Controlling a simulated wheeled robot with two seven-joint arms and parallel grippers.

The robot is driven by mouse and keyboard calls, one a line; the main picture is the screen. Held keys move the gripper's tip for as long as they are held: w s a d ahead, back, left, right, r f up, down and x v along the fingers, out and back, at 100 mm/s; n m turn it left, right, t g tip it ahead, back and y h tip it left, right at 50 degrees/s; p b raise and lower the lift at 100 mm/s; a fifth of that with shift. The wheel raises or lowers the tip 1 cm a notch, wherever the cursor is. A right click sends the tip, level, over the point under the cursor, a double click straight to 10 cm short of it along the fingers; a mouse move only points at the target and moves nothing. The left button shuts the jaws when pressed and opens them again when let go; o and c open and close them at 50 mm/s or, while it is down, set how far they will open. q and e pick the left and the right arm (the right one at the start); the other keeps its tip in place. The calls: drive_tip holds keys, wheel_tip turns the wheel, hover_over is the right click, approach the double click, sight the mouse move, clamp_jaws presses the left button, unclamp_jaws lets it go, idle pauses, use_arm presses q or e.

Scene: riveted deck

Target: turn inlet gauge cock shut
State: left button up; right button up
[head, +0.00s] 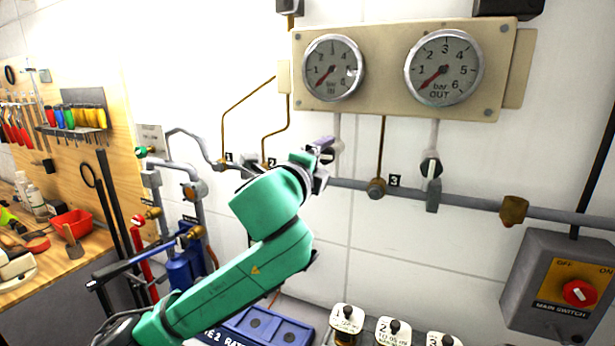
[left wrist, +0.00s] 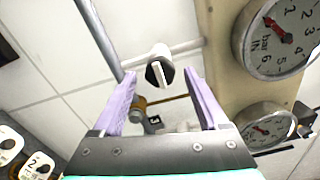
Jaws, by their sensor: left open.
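The inlet gauge cock (left wrist: 160,68) shows in the left wrist view as a black knob with a pale bar across its face. It sits below the IN gauge (head: 332,68), which also shows in the wrist view (left wrist: 279,36). My left gripper (head: 322,149) is at the cock in the head view and hides it. In the wrist view the lilac fingers of my left gripper (left wrist: 161,76) are open, one on each side of the cock. I see no contact. My right gripper is not in view.
The OUT gauge (head: 444,68) and its cock (head: 431,168), lever hanging down, are to the right. A grey pipe (head: 470,200) runs along the wall with a brass fitting (head: 377,188). A main switch box (head: 562,285) is lower right. A tool board (head: 80,150) stands left.

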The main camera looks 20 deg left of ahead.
use_arm(q)
drive_tip(key=s+b, duration=0.3)
drive_tip(key=s, duration=0.9)
drive_tip(key=shift+a, duration=0.4)
